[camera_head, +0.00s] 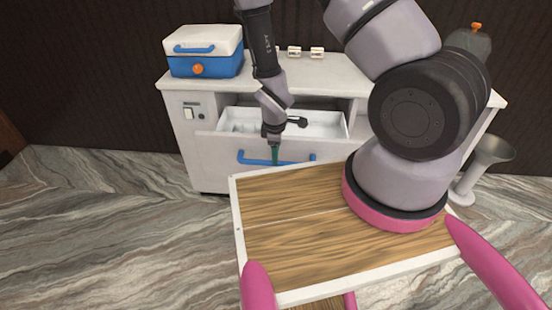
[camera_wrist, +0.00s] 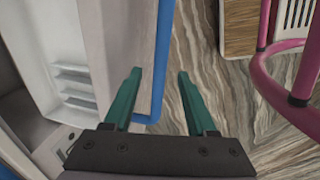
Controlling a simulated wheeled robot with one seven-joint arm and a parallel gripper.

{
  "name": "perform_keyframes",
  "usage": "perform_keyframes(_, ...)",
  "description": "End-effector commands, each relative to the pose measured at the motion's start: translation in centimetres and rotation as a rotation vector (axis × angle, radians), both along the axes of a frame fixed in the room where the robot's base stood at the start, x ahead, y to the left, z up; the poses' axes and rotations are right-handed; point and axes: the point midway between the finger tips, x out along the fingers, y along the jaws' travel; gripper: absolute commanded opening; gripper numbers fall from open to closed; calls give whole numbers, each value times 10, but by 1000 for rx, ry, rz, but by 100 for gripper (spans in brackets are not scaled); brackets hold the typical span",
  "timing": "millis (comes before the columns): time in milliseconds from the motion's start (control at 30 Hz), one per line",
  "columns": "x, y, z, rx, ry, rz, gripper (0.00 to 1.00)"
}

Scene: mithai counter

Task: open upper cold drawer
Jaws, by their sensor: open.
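The upper cold drawer (camera_head: 210,147) is in the white counter unit and stands pulled out, its pale interior showing from above. Its blue bar handle (camera_head: 300,162) runs across the front. My gripper (camera_head: 275,160) points down at the handle, near its middle. In the wrist view my gripper (camera_wrist: 160,75) has its two teal fingers apart, with the blue handle (camera_wrist: 165,40) passing between them in the picture, nearer the left finger. I cannot tell whether a finger touches it. The drawer's interior (camera_wrist: 40,50) shows at the left of the wrist view.
A blue and white box (camera_head: 205,65) with an orange knob stands on the counter's left end. Small white items (camera_head: 305,52) sit at the back. A grey funnel-topped stand (camera_head: 480,165) is at the right. Marbled floor (camera_head: 90,220) is clear at left.

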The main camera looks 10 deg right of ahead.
Motion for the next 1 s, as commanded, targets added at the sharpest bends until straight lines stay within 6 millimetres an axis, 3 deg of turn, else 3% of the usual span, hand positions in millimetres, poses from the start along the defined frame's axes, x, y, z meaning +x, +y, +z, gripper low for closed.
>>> perform_keyframes(100,-4,2,25,1,-3,0,57)
perform_keyframes(333,-10,4,54,0,-1,1,57)
perform_keyframes(1000,-9,4,67,8,-4,-19,57)
